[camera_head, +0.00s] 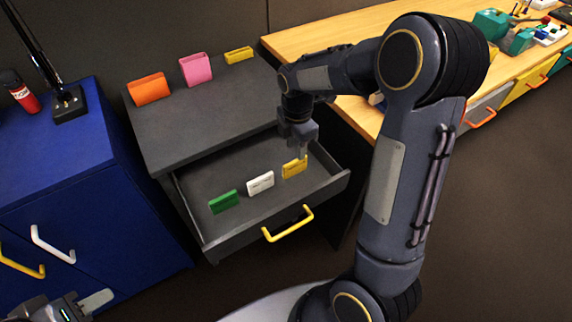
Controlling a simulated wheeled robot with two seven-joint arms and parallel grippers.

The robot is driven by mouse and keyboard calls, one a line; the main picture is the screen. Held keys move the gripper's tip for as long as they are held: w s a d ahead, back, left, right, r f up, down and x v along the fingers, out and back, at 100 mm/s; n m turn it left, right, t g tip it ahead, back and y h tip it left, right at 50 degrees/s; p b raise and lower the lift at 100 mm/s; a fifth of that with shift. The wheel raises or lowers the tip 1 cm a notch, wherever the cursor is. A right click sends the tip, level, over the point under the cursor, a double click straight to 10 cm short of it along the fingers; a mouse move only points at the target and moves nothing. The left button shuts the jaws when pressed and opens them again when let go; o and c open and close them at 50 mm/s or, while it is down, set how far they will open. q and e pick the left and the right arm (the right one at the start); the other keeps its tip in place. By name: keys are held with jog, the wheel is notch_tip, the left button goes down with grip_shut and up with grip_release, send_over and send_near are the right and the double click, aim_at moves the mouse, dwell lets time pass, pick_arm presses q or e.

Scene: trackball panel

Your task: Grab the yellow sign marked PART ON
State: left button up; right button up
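A yellow sign (291,170) stands in the open drawer (196,222) of the dark cabinet, at the right end of a row. A white sign (260,183) and a green sign (223,202) stand to its left. The lettering is too small to read. My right gripper (301,155) points down at the yellow sign, its fingers at the sign's upper right edge. I cannot tell whether the fingers are closed on it. My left gripper (92,305) is at the bottom left, partly out of frame, away from the drawer.
Orange (149,89), pink (195,69) and yellow (239,55) holders stand on the cabinet top. A blue cabinet (70,185) is on the left with a red can (24,98). A wooden bench (345,32) with tools is at the right. The drawer's yellow handle (288,225) juts forward.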

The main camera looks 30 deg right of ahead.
aim_at(295, 161)
notch_tip(295, 161, down, 6)
jog(key=shift+w+f+b, duration=0.1)
jog(key=shift+f+b, duration=0.1)
jog(key=shift+b, duration=0.15)
jog(key=shift+c, duration=0.2)
grip_shut()
